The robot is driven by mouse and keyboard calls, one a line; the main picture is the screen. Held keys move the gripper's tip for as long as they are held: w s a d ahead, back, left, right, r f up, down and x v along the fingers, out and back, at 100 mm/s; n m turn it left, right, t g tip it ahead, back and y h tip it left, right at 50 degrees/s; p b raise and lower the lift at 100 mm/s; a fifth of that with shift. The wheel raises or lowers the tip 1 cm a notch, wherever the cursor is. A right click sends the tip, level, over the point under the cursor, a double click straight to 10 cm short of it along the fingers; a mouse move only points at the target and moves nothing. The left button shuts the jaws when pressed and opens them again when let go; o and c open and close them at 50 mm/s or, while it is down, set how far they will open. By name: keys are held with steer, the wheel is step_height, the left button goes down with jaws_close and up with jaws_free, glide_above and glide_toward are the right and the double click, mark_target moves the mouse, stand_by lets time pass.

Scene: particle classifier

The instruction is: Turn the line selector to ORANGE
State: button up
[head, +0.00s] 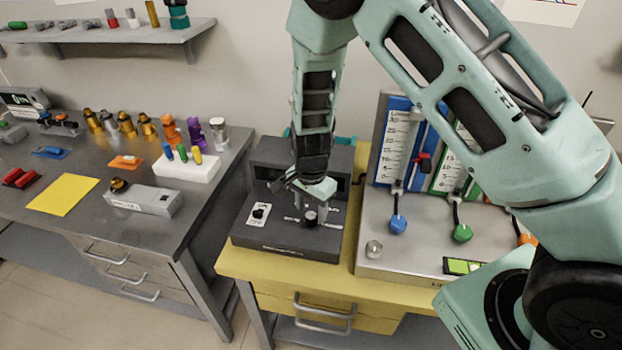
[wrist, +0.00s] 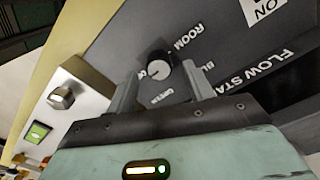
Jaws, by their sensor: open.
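The line selector appears to be the small dark knob with a pale face (wrist: 157,66) on the dark grey box; it also shows in the head view (head: 310,217). Printing around it reads ROOM, a part-hidden "BL", and another small word too blurred to read. A short mark on the knob's face points toward the lower left in the wrist view. My gripper (wrist: 159,78) is open, with one finger on each side of the knob; I cannot tell whether they touch it. In the head view my gripper (head: 313,197) is right above the box's front panel. I see no readable ORANGE label.
The dark box (head: 285,243) stands on a yellow bench (head: 232,262). A second knob on a white plate (head: 258,212) is left of the selector. A metal panel with a silver knob (head: 374,249) and coloured flow tubes stands close on the right.

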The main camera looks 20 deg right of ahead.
mark_target(311, 214)
step_height(311, 214, up, 16)
steer(key=b, duration=0.1)
steer(key=shift+f, duration=0.1)
stand_by(0.4)
steer(key=s+a+r+n, duration=0.2)
steer(key=s+n, duration=0.4)
steer(key=s, duration=0.2)
steer(key=s+a+r+n, duration=0.2)
steer(key=s+n, duration=0.5)
steer(key=s, duration=0.2)
steer(key=s+a+r+n, duration=0.2)
steer(key=s+n, duration=0.5)
steer(key=s, duration=0.2)
steer(key=shift+s+a+r+y, duration=0.15)
steer(key=shift+y, duration=0.15)
